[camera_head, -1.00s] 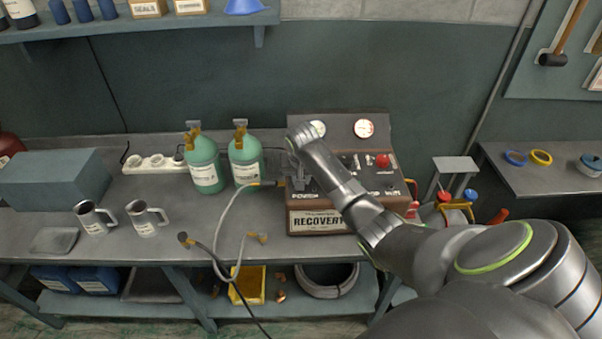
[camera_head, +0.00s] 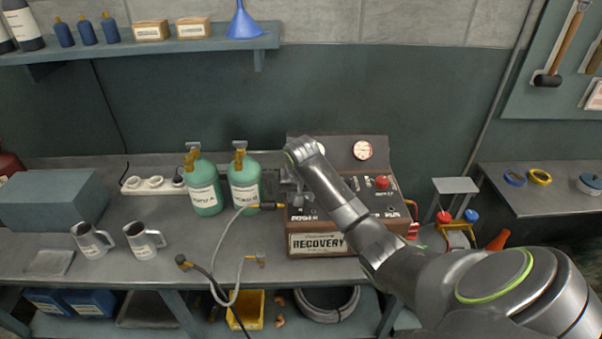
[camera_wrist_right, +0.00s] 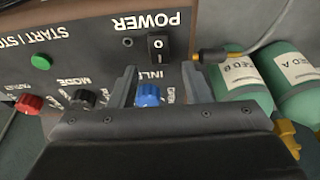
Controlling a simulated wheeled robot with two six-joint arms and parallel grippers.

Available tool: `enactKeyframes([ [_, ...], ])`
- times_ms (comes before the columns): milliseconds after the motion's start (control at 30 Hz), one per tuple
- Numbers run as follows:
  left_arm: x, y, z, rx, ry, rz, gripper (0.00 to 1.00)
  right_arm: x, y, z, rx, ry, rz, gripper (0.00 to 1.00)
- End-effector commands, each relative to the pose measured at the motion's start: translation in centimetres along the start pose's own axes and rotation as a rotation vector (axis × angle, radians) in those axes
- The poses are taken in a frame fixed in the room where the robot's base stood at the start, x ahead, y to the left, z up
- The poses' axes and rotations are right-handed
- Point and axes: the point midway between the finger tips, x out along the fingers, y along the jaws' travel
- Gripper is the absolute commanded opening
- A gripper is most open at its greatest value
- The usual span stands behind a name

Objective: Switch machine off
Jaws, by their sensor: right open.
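The recovery machine (camera_head: 320,244) is a brown box with a slanted control panel on the workbench. In the right wrist view its panel appears upside down, with a black power rocker switch (camera_wrist_right: 159,48) marked I and O under the word POWER. A blue inlet knob (camera_wrist_right: 148,95) sits nearer to the wrist camera. My right gripper (camera_wrist_right: 160,80) is open at the panel, its fingers on either side of the blue knob and pointing toward the switch. I cannot tell whether the fingers touch the panel. In the head view my right arm hides part of the panel. My left gripper is out of view.
Two green cylinders (camera_head: 203,190) stand left of the machine, with a grey hose (camera_head: 222,240) running to its side. A green start/stop button (camera_wrist_right: 40,62) and a red knob (camera_wrist_right: 29,104) are on the panel. Two metal mugs (camera_head: 143,242) stand further left.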

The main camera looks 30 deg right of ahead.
Motion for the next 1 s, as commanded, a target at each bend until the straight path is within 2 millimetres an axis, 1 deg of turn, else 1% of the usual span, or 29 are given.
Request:
enactKeyframes([
  [33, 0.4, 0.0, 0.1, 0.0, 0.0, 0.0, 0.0, -1.0, 0.0, -0.1, -0.001, 0.007, -0.002, 0.44],
  [133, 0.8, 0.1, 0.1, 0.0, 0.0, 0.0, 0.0, -3.1, 0.0, -0.1, -0.001, 0.006, -0.002, 0.44],
  [367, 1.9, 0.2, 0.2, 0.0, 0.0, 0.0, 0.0, -8.8, 0.0, -0.1, -0.002, 0.008, -0.001, 0.44],
  [400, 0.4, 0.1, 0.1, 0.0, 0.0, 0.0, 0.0, -9.9, 0.0, -0.2, -0.001, 0.001, 0.0, 0.44],
  [600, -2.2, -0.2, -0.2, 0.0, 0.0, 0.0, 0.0, -12.3, 0.0, -0.2, 0.0, 0.0, 0.001, 0.44],
  [700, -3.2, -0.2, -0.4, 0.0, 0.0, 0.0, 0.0, -13.1, 0.0, -0.1, 0.0, -0.001, 0.001, 0.44],
  [833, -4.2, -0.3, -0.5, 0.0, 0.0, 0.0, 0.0, -13.8, 0.0, -0.1, 0.0, 0.0, 0.0, 0.44],
  [1000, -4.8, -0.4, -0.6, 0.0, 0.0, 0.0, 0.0, -14.3, 0.0, -0.1, 0.0, 0.0, 0.0, 0.44],
])
